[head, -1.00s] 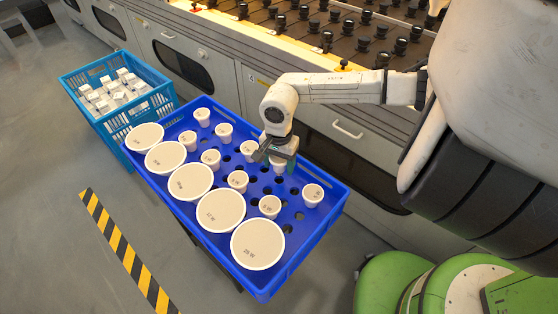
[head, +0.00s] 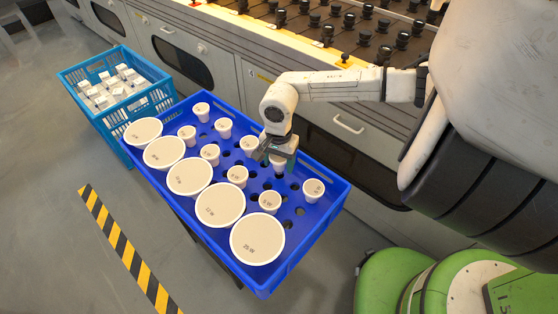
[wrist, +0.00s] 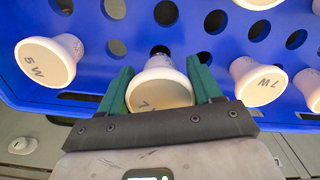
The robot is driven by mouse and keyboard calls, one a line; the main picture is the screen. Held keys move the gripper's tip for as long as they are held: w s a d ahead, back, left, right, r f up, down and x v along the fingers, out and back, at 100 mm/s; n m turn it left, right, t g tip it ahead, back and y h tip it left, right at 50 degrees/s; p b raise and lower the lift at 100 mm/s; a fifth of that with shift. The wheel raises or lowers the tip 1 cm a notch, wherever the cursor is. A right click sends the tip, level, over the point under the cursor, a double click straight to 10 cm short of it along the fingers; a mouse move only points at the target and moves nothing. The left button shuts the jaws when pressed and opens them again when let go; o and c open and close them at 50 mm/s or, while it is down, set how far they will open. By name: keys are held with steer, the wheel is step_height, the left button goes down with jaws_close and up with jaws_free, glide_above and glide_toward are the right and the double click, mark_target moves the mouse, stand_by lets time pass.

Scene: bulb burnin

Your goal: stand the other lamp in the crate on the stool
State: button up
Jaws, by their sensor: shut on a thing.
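My gripper (head: 276,157) reaches down over the right part of a dark blue crate (head: 328,222). In the wrist view its green fingers (wrist: 160,90) are shut on a small white lamp (wrist: 160,93), one on each side. The lamp's face points up and its printed label is partly covered by the gripper. It also shows below the jaws in the head view (head: 279,168). I cannot tell whether its base is still in its hole. A lamp marked 5 W (wrist: 45,63) stands left of it, and a lamp marked 7 W (wrist: 262,80) stands right.
Several small lamps (head: 238,176) stand in the crate's holes, with a row of large round lamps (head: 220,204) along its front side. A lighter blue crate (head: 118,128) with small white items stands at left. Behind runs a grey bench (head: 225,75) with black sockets on top.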

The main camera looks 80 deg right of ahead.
mark_target(279, 169)
steer(key=shift+f+b, duration=0.7)
steer(key=shift+f, duration=0.2)
steer(key=shift+f, duration=0.35)
steer(key=shift+f+b, duration=0.55)
steer(key=shift+b, duration=0.1)
steer(key=o, duration=1.1)
steer(key=shift+o, duration=0.2)
step_height(279, 169, up, 11)
steer(key=p, duration=0.2)
steer(key=shift+f+p, duration=0.1)
steer(key=shift+p, duration=0.2)
